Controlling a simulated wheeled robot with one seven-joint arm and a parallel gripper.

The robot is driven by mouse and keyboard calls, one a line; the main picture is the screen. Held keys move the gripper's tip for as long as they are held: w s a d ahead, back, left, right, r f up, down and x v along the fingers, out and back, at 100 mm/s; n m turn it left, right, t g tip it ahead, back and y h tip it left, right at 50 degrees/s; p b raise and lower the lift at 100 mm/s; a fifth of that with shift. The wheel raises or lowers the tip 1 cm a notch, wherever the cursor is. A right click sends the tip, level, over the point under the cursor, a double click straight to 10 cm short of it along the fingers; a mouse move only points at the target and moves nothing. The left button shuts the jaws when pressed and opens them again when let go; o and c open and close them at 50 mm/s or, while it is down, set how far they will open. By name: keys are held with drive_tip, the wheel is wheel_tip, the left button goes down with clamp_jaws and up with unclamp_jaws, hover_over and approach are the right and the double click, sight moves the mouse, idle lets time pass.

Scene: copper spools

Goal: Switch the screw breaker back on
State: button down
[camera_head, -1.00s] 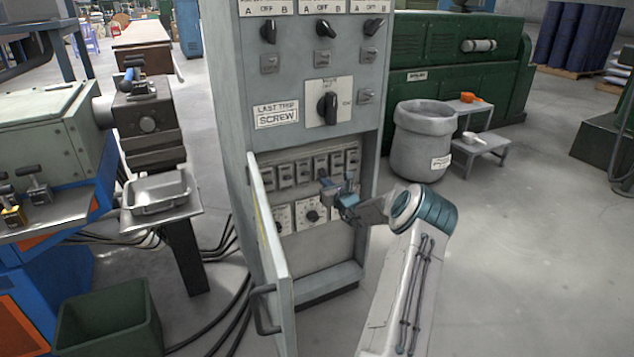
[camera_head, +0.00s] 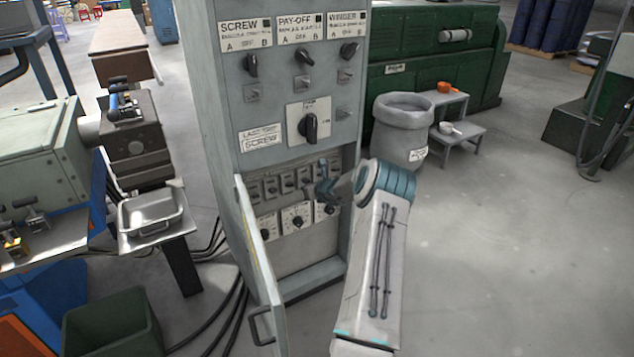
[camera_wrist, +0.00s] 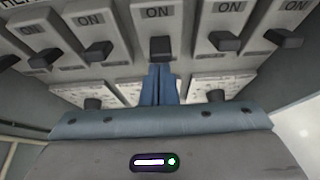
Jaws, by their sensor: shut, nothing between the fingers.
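A grey control cabinet (camera_head: 275,163) stands open at its lower bay, showing a row of breakers (camera_head: 271,186) with knobs below. In the wrist view several breakers have ON printed above dark levers. My gripper (camera_wrist: 160,73) is shut and empty, its blue fingertips just below the middle lever (camera_wrist: 161,48); I cannot tell whether they touch. Other levers are at its left (camera_wrist: 98,50) and right (camera_wrist: 225,42). In the head view my gripper (camera_head: 326,190) is at the right part of the row, partly covering it. The breakers' names are unreadable or cut off, so I cannot tell which is the screw breaker.
The cabinet door (camera_head: 258,262) hangs open on the left. Above the bay are a LAST TRIP SCREW plate (camera_head: 262,138), a large rotary switch (camera_head: 308,126) and smaller selector knobs. A grey bin (camera_head: 400,135) stands right of the cabinet.

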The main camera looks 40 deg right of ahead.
drive_tip(key=shift+a+b, duration=0.1)
drive_tip(key=shift+b, duration=0.25)
drive_tip(key=shift+r, duration=0.1)
drive_tip(key=shift+r+p, duration=0.4)
drive_tip(key=shift+r, duration=0.3)
drive_tip(key=shift+f, duration=0.15)
wheel_tip(320, 180, down, 4)
drive_tip(key=s+b, duration=0.2)
drive_tip(key=b, duration=0.4)
drive_tip(key=s+r+p, duration=0.1)
drive_tip(key=s+r, duration=0.5)
drive_tip(key=r, duration=0.2)
drive_tip(key=shift+s+a+p, duration=0.3)
drive_tip(key=shift+s+a, duration=0.05)
drive_tip(key=shift+a, duration=0.05)
